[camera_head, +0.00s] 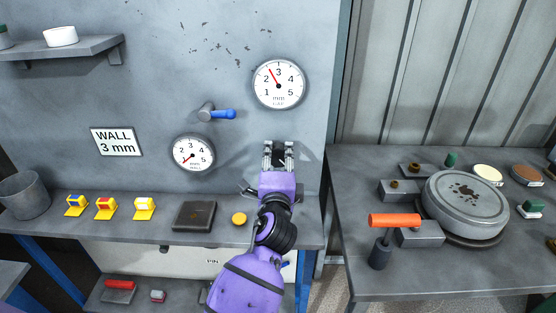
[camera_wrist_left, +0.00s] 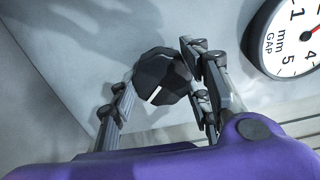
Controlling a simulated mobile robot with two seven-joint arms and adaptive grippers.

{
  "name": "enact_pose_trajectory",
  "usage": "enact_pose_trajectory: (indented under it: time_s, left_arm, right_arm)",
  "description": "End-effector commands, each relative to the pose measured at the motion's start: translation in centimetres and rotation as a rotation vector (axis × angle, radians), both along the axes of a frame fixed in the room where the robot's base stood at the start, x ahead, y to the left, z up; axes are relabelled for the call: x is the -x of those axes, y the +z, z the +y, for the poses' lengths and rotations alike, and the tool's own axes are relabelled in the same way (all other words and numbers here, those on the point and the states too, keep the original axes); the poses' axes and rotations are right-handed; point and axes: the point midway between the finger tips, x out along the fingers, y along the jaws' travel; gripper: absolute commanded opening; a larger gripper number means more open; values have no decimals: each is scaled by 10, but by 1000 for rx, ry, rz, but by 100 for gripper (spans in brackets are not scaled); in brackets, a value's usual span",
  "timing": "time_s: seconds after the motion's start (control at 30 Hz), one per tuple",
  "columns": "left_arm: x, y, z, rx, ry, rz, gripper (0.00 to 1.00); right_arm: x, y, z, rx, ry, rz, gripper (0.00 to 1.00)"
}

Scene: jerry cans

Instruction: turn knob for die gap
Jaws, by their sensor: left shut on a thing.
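My left gripper (camera_head: 278,148) reaches up to the grey panel below the gap gauge (camera_head: 278,84). In the left wrist view the fingers (camera_wrist_left: 160,85) are shut on a black faceted knob (camera_wrist_left: 158,78) with a white mark. My right gripper is not in view.
A blue-handled lever (camera_head: 222,114) sticks out left of the gripper. A wall gauge (camera_head: 193,154) and a "WALL 3 mm" sign (camera_head: 116,142) are further left. A cluttered table (camera_head: 365,283) stands right.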

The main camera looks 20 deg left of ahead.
Motion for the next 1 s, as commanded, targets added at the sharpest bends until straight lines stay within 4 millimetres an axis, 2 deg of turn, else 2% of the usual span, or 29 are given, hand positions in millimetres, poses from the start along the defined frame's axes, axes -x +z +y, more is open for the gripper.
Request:
enact_pose_trajectory:
  time_s: [0.57, 0.6, 0.7, 1.0]
  left_arm:
    - [0, -3, 1, 28, 3, -2, 18]
    - [0, -3, 1, 27, 3, -2, 50]
    - [0, -3, 1, 26, 2, -2, 62]
    - [1, -1, 0, 26, 1, -6, 62]
  right_arm:
    - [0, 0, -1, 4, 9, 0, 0]
    - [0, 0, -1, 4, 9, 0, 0]
    - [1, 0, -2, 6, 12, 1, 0]
    - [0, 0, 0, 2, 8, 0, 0]
